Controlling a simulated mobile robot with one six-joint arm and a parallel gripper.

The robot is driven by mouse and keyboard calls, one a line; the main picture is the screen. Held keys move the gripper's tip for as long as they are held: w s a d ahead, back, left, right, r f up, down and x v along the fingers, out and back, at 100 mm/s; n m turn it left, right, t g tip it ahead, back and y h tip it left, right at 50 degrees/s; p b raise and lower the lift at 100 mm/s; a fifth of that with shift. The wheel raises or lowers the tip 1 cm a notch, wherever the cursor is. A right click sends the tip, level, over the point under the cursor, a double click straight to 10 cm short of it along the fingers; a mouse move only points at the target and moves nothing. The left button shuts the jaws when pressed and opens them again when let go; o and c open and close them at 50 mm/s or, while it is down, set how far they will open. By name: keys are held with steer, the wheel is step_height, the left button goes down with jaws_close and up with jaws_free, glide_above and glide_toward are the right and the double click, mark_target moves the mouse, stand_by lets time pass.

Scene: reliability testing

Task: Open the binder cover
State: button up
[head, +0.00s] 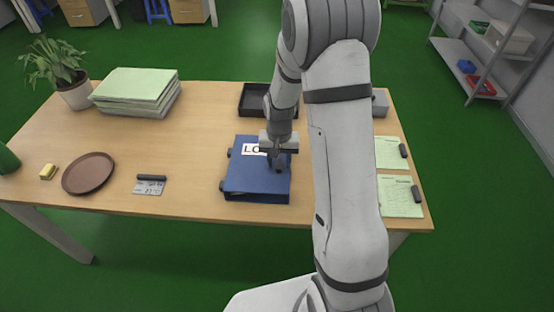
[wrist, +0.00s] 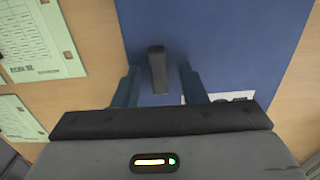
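The blue binder (head: 250,182) lies shut and flat near the table's front edge, left of my arm in the head view. A white label (head: 249,149) with partly hidden lettering is on its far part. In the wrist view the blue cover (wrist: 235,45) fills the upper middle, with a dark upright tab (wrist: 157,62) near its edge. My gripper (head: 279,165) is over the binder's right side. In the wrist view its two fingers (wrist: 159,72) are spread, one on each side of the tab, with gaps between. Whether the fingertips touch the cover I cannot tell.
A black tray (head: 255,101) stands behind the binder. Green sheets (head: 400,195) with dark objects lie on the right. A card (head: 149,188), a brown plate (head: 88,173), stacked folders (head: 135,92) and a plant (head: 70,75) are left. Bare table lies between card and binder.

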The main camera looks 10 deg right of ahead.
steer(key=shift+c, duration=0.2)
jaws_close()
stand_by(0.4)
